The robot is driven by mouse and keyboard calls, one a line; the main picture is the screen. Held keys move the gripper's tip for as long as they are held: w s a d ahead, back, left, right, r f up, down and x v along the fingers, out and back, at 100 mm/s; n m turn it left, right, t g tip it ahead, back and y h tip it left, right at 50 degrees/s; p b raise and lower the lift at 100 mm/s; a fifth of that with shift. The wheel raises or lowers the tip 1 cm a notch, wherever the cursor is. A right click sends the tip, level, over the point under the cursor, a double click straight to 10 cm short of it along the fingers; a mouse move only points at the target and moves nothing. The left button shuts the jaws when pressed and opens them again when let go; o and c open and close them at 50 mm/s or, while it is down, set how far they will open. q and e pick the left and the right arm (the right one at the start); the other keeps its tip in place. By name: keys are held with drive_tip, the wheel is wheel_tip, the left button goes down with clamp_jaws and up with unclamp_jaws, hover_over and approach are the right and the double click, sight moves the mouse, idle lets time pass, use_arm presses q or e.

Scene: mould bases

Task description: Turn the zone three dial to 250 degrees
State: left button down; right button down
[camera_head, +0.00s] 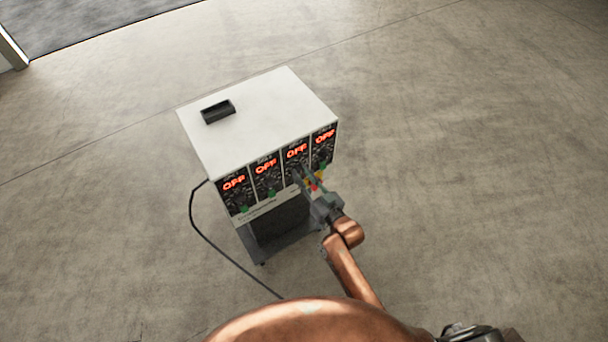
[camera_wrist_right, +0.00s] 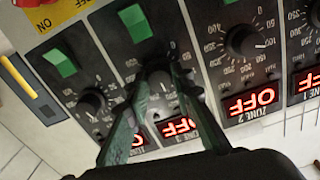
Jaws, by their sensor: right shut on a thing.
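The white temperature controller box (camera_head: 255,115) stands on a low stand, with four dial panels along its front. My right gripper (camera_head: 301,178) is at the third panel from the left in the head view. In the right wrist view, where the labels appear upside down, the fingers (camera_wrist_right: 162,78) are shut around the zone three dial (camera_wrist_right: 160,84). The fingers partly hide its scale, and I cannot read its pointer. The zone three display (camera_wrist_right: 178,127) reads OFF in red; it also shows in the head view (camera_head: 297,151). My left gripper is not in view.
The zone two dial (camera_wrist_right: 243,42) and zone four dial (camera_wrist_right: 92,102) sit close on either side of the fingers. Green switches (camera_wrist_right: 135,22) are near the dials. A black cable (camera_head: 208,238) runs down the box's left side. The surrounding concrete floor is clear.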

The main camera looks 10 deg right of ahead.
drive_tip(key=m+p, duration=0.3)
drive_tip(key=shift+r+m, duration=0.25)
drive_tip(key=shift+m, duration=0.05)
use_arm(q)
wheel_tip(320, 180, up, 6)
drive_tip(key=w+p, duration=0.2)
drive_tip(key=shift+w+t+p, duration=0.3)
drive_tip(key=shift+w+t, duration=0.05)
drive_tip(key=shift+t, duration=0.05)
use_arm(e)
drive_tip(key=shift+f+m, duration=0.15)
drive_tip(key=shift+m, duration=1.75)
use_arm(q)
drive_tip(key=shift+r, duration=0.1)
use_arm(e)
drive_tip(key=c, duration=1.7)
unclamp_jaws()
drive_tip(key=shift+f, duration=0.1)
drive_tip(key=shift+s+d, duration=0.1)
drive_tip(key=shift+s, duration=0.1)
drive_tip(key=v, duration=1.1)
drive_tip(key=shift+s, duration=0.3)
